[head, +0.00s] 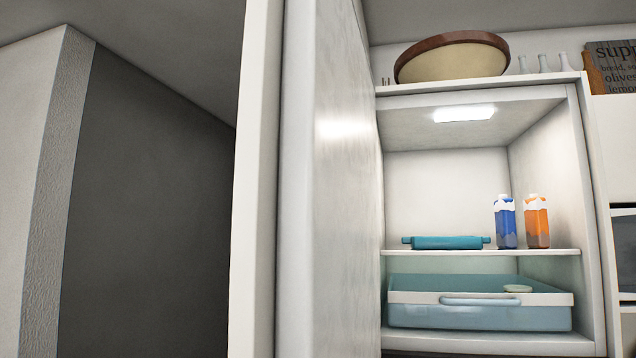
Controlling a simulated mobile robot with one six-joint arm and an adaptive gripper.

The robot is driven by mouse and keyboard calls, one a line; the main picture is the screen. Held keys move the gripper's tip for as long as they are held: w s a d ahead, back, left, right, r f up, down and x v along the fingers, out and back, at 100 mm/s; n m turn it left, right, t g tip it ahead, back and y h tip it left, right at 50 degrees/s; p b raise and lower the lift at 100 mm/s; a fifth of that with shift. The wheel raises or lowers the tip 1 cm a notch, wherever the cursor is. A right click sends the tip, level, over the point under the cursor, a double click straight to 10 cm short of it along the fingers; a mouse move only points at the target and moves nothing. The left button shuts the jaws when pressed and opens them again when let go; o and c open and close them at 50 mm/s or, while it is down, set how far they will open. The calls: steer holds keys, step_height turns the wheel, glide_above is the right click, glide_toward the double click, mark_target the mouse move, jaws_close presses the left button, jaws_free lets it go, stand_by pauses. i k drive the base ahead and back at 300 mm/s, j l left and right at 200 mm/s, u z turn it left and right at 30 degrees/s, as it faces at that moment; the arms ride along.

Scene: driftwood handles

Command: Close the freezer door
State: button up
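The freezer door (342,200) stands open at the left of the compartment, seen nearly edge-on with its pale inner face toward the right. The open compartment (445,195) is lit by a lamp in its ceiling. On its shelf (540,252) are a teal rolling pin (447,242), a blue carton (505,222) and an orange carton (537,222). A light blue drawer (480,315) with a handle sits below the shelf. My gripper is not in view.
A large brown-rimmed bowl (452,60), several pale bottles (543,63) and a dark lettered board (612,68) stand on top of the unit. A wall corner (50,190) and a dark wall (150,210) are at the left.

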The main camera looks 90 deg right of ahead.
mark_target(305, 257)
steer(key=z, duration=0.5)
steer(key=i+j+z, duration=0.1)
steer(key=z, duration=0.35)
steer(key=i+z, duration=0.1)
steer(key=z, duration=0.4)
steer(key=j+z, duration=0.15)
steer(key=z, duration=0.3)
steer(key=j+z, duration=0.1)
steer(key=z, duration=0.4)
